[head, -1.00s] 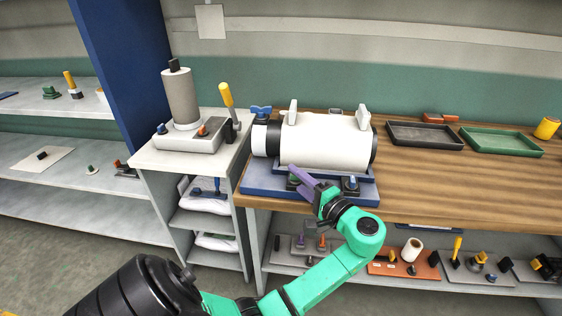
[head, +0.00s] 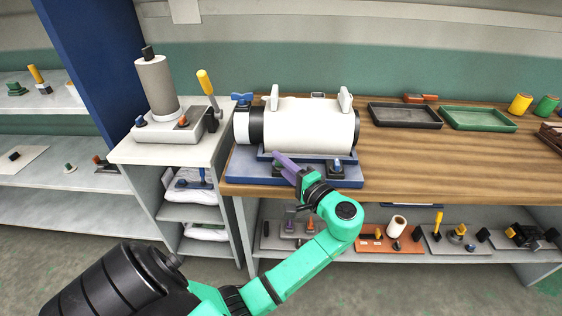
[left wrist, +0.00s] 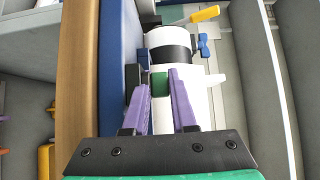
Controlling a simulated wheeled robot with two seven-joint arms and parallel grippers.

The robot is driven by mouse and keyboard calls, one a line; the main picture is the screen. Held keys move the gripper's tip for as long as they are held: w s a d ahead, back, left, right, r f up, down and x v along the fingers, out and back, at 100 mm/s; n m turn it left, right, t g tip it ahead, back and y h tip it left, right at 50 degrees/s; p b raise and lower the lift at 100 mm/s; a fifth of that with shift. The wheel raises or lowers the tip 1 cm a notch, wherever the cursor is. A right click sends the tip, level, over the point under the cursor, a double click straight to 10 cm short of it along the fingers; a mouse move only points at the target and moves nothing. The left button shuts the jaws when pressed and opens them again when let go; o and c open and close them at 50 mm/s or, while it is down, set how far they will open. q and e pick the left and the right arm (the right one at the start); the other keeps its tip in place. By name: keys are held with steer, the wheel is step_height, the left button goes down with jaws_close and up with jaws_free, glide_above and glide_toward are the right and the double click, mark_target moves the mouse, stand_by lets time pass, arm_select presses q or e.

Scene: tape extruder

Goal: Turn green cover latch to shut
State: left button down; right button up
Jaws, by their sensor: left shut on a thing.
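The extruder (head: 312,125) is a white horizontal cylinder with dark end bands on a blue base. The green cover latch (left wrist: 160,85) shows in the left wrist view as a small green block between my purple fingertips. My left gripper (head: 276,156) is shut on it at the front left of the extruder, and the fingers also show in the left wrist view (left wrist: 160,94). In the head view the fingers largely hide the latch, so its turn angle cannot be told. My right gripper is not in view.
A side stand at the left holds a grey cylinder (head: 157,88) and a yellow-handled lever (head: 207,88). A black tray (head: 404,116) and a green tray (head: 478,119) lie on the wooden bench (head: 430,165). The bench top right of the extruder, before the trays, is clear.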

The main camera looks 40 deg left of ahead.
arm_select(q)
steer(key=m+t, duration=0.1)
steer(key=t, duration=0.1)
steer(key=m+t+h+p, duration=0.1)
steer(key=m+t, duration=0.1)
steer(key=shift+a+r+h, duration=0.1)
steer(key=shift+r+h, duration=0.05)
steer(key=shift+h, duration=0.15)
steer(key=m+t+h, duration=0.2)
steer(key=t, duration=0.2)
steer(key=shift+s+m+p, duration=0.1)
steer(key=shift+m+p, duration=0.2)
steer(key=shift+m, duration=0.1)
steer(key=m+t+h, duration=0.2)
steer(key=h, duration=0.1)
steer(key=shift+m+t+b, duration=0.4)
steer(key=m+t+h+b, duration=0.1)
steer(key=m+h, duration=0.1)
steer(key=h, duration=0.1)
steer(key=m+t+h, duration=0.2)
steer(key=h, duration=0.2)
steer(key=shift+b, duration=0.4)
steer(key=shift+r+m+h, duration=0.1)
steer(key=shift+m+h, duration=2.1)
steer(key=shift+h, duration=1.1)
steer(key=c, duration=1)
jaws_free()
steer(key=shift+w, duration=0.25)
